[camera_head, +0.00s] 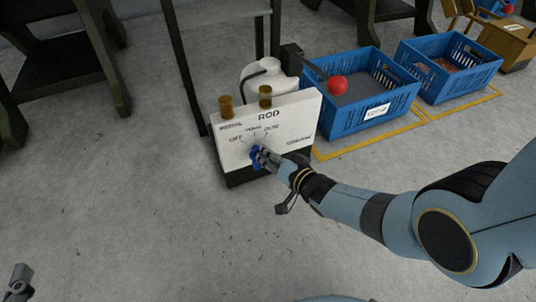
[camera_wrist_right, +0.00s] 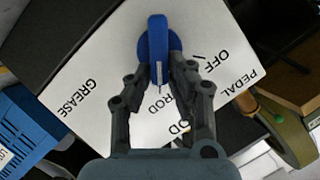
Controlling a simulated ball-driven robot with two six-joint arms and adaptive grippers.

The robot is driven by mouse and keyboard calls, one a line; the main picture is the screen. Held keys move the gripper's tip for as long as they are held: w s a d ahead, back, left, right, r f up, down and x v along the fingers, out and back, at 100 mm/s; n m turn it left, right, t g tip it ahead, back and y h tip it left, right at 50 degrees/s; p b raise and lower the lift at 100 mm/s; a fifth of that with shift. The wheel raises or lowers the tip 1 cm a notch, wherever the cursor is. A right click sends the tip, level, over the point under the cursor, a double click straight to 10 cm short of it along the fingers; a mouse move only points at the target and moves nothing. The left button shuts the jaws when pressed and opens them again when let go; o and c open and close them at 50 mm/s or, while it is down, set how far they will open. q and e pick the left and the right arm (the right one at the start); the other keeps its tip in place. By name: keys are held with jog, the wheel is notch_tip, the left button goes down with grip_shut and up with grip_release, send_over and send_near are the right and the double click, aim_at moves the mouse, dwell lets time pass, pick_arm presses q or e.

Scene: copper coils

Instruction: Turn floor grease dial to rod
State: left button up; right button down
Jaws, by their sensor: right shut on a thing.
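The grease dial is a blue knob (camera_head: 256,158) on the front of a white box (camera_head: 300,115) standing on the floor. Printed words OFF, PEDAL and ROD ring the dial, with a larger ROD above. My right gripper (camera_head: 262,155) is at the dial and partly covers it. In the right wrist view its fingers (camera_wrist_right: 160,80) are closed on both sides of the blue knob (camera_wrist_right: 158,35). The knob's white mark points down in that view, close to the small word ROD. My left gripper (camera_head: 18,278) shows only in part at the lower left corner; its opening is unclear.
Two blue crates (camera_head: 345,120) (camera_head: 445,85) stand right of the box within yellow floor lines. A lever with a red ball (camera_head: 337,86) reaches over the nearer crate. Amber cups (camera_head: 226,106) top the box. Grey floor on the left is clear.

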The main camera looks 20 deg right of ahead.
pick_arm(q)
jog(key=shift+w+r, duration=0.15)
jog(key=shift+r, duration=0.15)
pick_arm(e)
jog(key=shift+d, duration=0.1)
jog(key=c, duration=1.2)
grip_release()
jog(key=shift+c, duration=0.2)
pick_arm(q)
jog(key=shift+f, duration=0.1)
pick_arm(e)
jog(key=shift+s, duration=0.15)
jog(key=v, duration=1.1)
jog(key=shift+s+d, duration=0.2)
jog(key=shift+s, duration=0.15)
